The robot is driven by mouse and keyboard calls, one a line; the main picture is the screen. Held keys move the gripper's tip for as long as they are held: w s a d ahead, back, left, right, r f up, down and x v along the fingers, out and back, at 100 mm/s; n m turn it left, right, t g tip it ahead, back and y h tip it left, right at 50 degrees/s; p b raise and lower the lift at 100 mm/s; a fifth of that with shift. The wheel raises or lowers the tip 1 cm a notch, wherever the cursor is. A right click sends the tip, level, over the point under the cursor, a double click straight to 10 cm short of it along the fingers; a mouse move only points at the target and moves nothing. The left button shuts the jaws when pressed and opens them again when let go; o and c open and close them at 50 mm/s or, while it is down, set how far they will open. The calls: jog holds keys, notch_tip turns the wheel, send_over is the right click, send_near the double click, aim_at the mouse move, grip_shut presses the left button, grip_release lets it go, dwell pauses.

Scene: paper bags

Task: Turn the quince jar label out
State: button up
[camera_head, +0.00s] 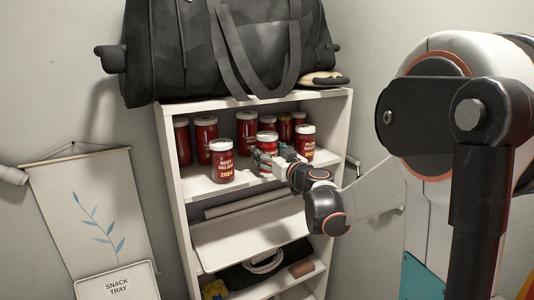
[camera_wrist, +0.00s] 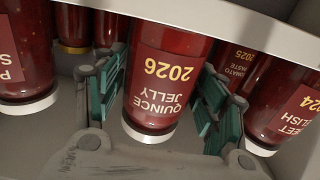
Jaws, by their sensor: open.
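The quince jelly jar (camera_wrist: 160,82) is dark red, with a label reading "QUINCE JELLY 2026". It stands between the two green-padded fingers of my gripper (camera_wrist: 158,98) in the wrist view, which shows the scene upside down. The label faces the wrist camera, roughly centred on the jar. My gripper is open, one finger on each side, with a gap visible on the right; contact on the left is unclear. In the head view, the jar (camera_head: 267,137) stands on the upper shelf, and my gripper (camera_head: 268,160) reaches in front of it, hiding its lower part.
A beet relish jar (camera_head: 222,161) stands left of my gripper and another labelled jar (camera_head: 306,142) right of it. Several more jars stand behind, including tomato paste (camera_wrist: 238,62). The shelf unit (camera_head: 172,160) has a black bag (camera_head: 185,50) on top.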

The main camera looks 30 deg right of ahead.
jog(key=o, duration=0.6)
jog(key=shift+c, duration=0.2)
